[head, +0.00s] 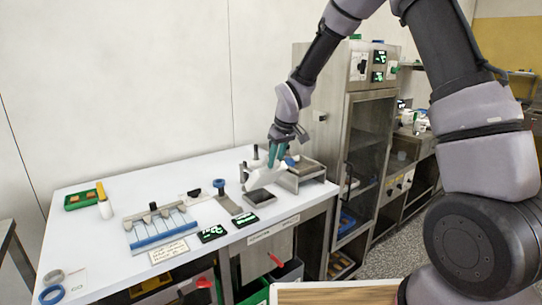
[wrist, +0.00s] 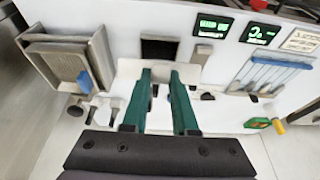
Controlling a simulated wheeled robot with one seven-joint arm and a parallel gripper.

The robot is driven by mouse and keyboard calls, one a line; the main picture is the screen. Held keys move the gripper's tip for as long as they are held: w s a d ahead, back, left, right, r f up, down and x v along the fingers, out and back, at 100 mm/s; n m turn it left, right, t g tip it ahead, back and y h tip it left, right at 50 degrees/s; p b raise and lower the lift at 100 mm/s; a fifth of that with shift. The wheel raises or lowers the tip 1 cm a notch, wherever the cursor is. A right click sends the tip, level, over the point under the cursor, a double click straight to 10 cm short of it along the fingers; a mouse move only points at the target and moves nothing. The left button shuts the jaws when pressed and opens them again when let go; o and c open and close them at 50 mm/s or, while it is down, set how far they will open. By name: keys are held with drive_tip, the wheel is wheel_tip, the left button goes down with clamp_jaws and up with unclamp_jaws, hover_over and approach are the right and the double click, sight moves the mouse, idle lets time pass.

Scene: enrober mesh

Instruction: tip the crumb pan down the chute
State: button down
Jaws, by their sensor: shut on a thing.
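My gripper (head: 272,164), with green fingers, is over the back right of the white worktop and points down. In the wrist view its fingers (wrist: 163,76) are shut on a pale, pan-like piece (wrist: 128,69), which I take to be the crumb pan. In the head view this pale piece (head: 262,177) is just below the fingertips; its contents do not show. A dark square opening (wrist: 159,49) lies just beyond it. It also shows in the head view (head: 262,196) in front of the pale piece; I take it for the chute mouth.
A steel ribbed tray (wrist: 68,62) with a blue tab stands beside the opening, right in the head view (head: 306,172). A blue-edged rack (head: 160,230), small displays (head: 212,233) and a green tray (head: 82,200) are left. A steel cabinet (head: 365,150) stands right.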

drive_tip(key=shift+s+d+f+t+y, duration=0.4)
drive_tip(key=shift+s+d+t, duration=0.2)
drive_tip(key=shift+s, duration=0.1)
wheel_tip(320, 180, down, 8)
drive_tip(key=s+d+t+y, duration=0.2)
drive_tip(key=t+y, duration=0.3)
drive_tip(key=t, duration=0.1)
drive_tip(key=shift+s+r+t, duration=0.15)
drive_tip(key=shift+s+t, duration=0.25)
drive_tip(key=shift+d, duration=0.1)
